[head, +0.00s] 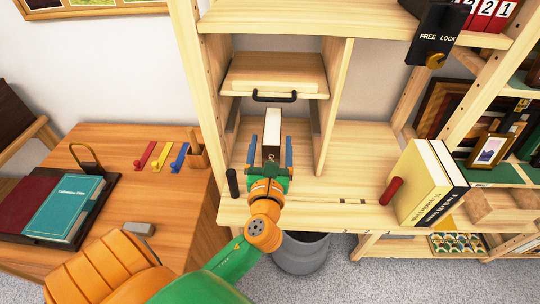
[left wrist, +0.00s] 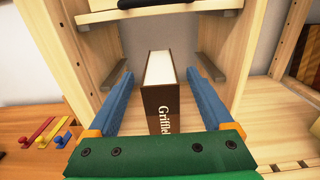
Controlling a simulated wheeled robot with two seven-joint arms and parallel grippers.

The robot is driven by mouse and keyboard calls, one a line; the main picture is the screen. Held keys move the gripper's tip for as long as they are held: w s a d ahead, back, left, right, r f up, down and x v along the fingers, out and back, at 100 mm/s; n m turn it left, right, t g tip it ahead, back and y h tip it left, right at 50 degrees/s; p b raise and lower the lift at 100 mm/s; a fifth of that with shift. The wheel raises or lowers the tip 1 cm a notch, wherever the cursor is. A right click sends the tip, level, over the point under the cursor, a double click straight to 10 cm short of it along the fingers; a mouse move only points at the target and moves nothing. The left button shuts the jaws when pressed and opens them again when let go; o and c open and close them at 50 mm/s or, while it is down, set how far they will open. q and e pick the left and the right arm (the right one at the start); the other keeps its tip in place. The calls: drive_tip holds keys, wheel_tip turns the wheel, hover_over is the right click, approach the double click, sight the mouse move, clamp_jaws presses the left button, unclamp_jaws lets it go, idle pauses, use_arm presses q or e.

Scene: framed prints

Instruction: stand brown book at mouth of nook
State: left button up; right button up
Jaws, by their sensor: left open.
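The brown book (head: 271,130) stands upright on the shelf board at the mouth of the nook (head: 335,105), below a small drawer. In the left wrist view, the book (left wrist: 166,100) shows a dark brown spine with white lettering and pale page edges on top. My left gripper (head: 270,148) is open, its two blue fingers one on each side of the book, with gaps visible between fingers and covers in the left wrist view (left wrist: 160,78). The lower part of the spine is hidden behind my gripper's green body. My right gripper is not in view.
The drawer (head: 274,75) with its black handle (head: 274,97) hangs above the book. A short black post (head: 232,183) is at the left front edge. A grey bin (head: 302,252) is below.

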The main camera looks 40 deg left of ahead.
use_arm(q)
drive_tip(key=v, duration=0.5)
drive_tip(key=shift+b, duration=0.3)
